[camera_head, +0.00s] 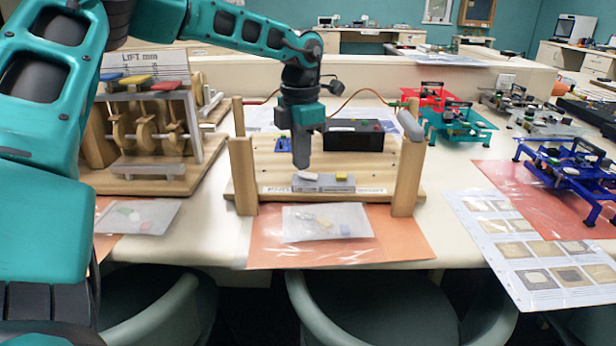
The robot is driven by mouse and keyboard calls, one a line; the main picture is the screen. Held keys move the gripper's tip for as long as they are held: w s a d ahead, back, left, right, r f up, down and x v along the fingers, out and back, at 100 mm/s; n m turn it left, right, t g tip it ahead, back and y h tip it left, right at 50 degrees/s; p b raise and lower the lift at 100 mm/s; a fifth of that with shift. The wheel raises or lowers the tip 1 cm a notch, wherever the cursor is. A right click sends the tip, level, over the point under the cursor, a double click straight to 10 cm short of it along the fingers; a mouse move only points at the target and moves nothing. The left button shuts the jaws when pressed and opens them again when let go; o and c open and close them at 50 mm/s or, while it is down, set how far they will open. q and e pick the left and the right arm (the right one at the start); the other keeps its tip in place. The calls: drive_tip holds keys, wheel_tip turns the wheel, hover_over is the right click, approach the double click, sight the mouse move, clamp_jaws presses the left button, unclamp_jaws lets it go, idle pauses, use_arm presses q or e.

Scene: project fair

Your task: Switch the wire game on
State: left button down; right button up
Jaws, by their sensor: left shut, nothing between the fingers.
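The wire game (270,170) is a wooden board with wooden posts at its sides, standing on the table in the middle of the view. A black box (354,135) sits at its back, and a reddish wire curves behind it. At the board's front is a grey panel (323,186) with a white piece (308,176) and a yellow piece (341,176) on top. My left gripper (302,164) points down, shut and empty, just above or behind the white piece; I cannot tell whether they touch. My right gripper is not in view.
A wooden cam stand labelled "LIFT mm" (140,60) is at the left. A clear bag (327,222) lies on an orange sheet (275,252) in front of the game. Red, teal and blue frames (575,170) stand at the right. Chairs (400,305) are at the front edge.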

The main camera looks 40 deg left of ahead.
sight(301, 174)
use_arm(q)
drive_tip(key=shift+f+b, duration=0.4)
drive_tip(key=shift+f, duration=0.15)
drive_tip(key=shift+s+f, duration=0.1)
drive_tip(key=shift+f, duration=0.2)
drive_tip(key=shift+r, duration=0.15)
drive_tip(key=shift+r+p, duration=0.55)
drive_tip(key=shift+r, duration=0.4)
drive_tip(key=shift+r+p, duration=1.6)
drive_tip(key=shift+r, duration=0.9)
drive_tip(key=shift+f, duration=0.15)
